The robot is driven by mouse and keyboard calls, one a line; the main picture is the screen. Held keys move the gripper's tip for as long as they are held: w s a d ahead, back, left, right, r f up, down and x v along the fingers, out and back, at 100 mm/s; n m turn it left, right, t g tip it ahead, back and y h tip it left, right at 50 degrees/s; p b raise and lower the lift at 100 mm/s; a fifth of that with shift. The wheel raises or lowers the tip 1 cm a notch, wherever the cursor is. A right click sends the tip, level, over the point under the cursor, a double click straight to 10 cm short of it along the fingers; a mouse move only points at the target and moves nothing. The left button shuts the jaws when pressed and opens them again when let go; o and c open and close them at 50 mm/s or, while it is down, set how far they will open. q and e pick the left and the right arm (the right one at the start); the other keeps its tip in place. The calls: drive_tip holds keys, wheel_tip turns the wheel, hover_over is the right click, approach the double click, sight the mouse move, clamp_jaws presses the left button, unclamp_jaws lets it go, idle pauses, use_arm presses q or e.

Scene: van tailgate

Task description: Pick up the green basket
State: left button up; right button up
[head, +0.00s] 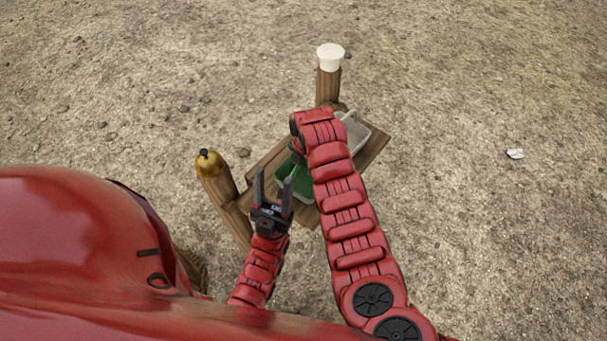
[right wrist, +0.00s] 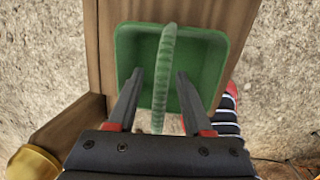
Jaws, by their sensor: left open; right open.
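The green basket (head: 297,184) sits on a wooden plank in the head view, partly hidden by my right arm. In the right wrist view the basket (right wrist: 207,57) is seen from above, with a pale green handle (right wrist: 164,65) arching over its middle. My right gripper (right wrist: 160,75) is open there, with one finger on each side of the handle; I cannot tell whether they touch it. In the head view the right gripper's fingers are hidden behind its arm. My left gripper (head: 271,176) is open and empty, just left of the basket.
A pale grey-white container (head: 356,132) sits farther along the wooden plank (head: 376,146). A post with a white cup-like top (head: 330,57) stands behind. A gold bell-like object (head: 209,163) tops a post at left. Open gravel ground lies around.

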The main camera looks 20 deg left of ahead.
drive_tip(key=shift+c, duration=0.3)
clamp_jaws()
idle(1.2)
